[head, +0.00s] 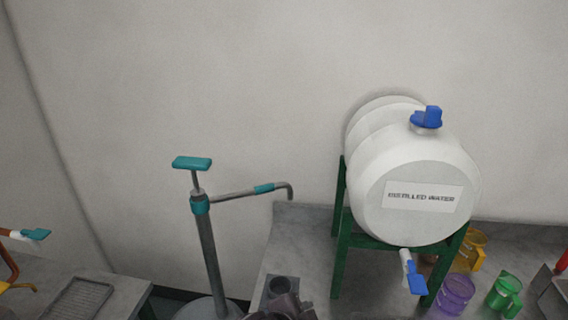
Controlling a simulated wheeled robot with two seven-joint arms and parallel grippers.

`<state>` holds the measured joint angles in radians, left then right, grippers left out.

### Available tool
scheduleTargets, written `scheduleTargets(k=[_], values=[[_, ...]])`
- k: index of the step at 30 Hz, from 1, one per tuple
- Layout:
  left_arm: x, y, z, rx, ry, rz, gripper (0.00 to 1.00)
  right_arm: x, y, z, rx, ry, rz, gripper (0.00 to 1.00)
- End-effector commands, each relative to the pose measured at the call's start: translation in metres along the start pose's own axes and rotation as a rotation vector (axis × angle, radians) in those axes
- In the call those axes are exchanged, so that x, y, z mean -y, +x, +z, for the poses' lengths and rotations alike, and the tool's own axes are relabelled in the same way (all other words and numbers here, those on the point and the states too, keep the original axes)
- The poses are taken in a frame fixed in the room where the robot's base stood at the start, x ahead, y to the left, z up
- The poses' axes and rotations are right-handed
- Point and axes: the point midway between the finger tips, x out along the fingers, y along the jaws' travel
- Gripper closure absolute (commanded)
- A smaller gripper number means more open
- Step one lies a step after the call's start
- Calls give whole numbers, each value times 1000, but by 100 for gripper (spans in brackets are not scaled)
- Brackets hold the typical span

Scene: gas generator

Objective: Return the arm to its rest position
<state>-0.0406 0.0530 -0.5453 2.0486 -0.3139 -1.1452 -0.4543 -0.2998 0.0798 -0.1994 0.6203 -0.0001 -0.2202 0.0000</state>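Neither of my grippers can be made out in the head view. A dark mauve-grey part (290,308) with a lumpy outline is cut off by the bottom edge at the middle. I cannot tell whether it is an object or part of my own arm. No fingertips show, and nothing is seen held.
A white tank (405,170) with blue cap and tap lies on a green stand (342,235) on the grey counter (300,225). Purple (455,293), green (504,293) and amber jugs (474,245) stand below it. A teal-handled pump (207,235) stands left, between counters.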

Motion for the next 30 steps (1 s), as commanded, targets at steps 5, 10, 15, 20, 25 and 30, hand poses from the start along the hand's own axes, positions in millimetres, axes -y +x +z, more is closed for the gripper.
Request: scheduleTargets(k=[5,10,15,20,25,30], values=[[-4,-50,104,237,-452,-27,60,1,0,0,-1,0,-1,0],[-14,-87,158,378,-696,-58,60,1,0,0,-1,0,-1,0],[-26,-120,195,488,-875,-92,60,1,0,0,-1,-1,-1,0],[-37,-151,222,580,-1018,-126,60,1,0,0,-1,-1,-1,0],[-50,-140,248,627,-1078,-135,60,1,6,0,-1,-1,-1,0],[-65,-102,273,636,-1076,-124,60,1,13,2,0,-1,-2,0]])
